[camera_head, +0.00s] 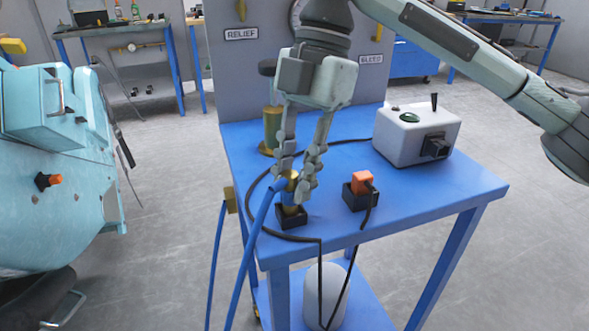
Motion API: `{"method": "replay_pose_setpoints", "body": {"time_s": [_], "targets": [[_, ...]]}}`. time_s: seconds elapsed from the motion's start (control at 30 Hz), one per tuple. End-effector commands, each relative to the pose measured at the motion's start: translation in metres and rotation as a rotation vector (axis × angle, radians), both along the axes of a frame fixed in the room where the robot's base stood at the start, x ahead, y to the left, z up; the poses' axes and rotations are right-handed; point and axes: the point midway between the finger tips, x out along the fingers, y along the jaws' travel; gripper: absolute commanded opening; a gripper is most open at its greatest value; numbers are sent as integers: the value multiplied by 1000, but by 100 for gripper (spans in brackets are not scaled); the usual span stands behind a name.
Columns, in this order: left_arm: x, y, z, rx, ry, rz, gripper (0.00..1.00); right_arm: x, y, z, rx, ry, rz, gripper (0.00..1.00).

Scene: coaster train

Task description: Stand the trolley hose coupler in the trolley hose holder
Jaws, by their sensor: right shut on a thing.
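The trolley hose coupler (291,187), blue and brass with a blue hose (250,245) running down from it, is between the fingers of my right gripper (298,180). The gripper points down and is shut on it; the fingers hide part of it. A small black block, which looks like the trolley hose holder (291,219), sits on the blue trolley (420,190) near its front left corner. The coupler is about upright, its brass lower end at the top of the block. I cannot tell how deep it sits. My left gripper is not in view.
An orange plug (362,183) stands in a black block right of the gripper. A white control box (416,135) and a brass cylinder (272,130) stand farther back. A black cable (262,226) loops around the holder. A turquoise car (50,190) is at left.

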Motion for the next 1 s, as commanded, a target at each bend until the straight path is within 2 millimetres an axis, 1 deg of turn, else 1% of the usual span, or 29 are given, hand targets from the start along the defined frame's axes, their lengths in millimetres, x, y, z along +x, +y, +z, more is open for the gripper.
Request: {"method": "replay_pose_setpoints", "body": {"time_s": [0.3, 0.33, 0.5, 0.83, 0.93, 1.0], "targets": [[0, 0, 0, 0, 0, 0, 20, 0, 0, -2, 1, -1, 0, 0], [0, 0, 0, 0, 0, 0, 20, 0, 0, -2, 1, -1, 0, 25], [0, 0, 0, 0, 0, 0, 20, 0, 0, -2, 1, -1, 0, 46], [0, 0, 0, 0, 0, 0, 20, 1, 0, 0, 0, -1, -1, 46], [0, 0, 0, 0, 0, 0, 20, 3, -2, 9, 3, -2, -2, 46], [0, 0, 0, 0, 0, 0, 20, 6, -4, 20, 2, -3, -2, 46]]}}
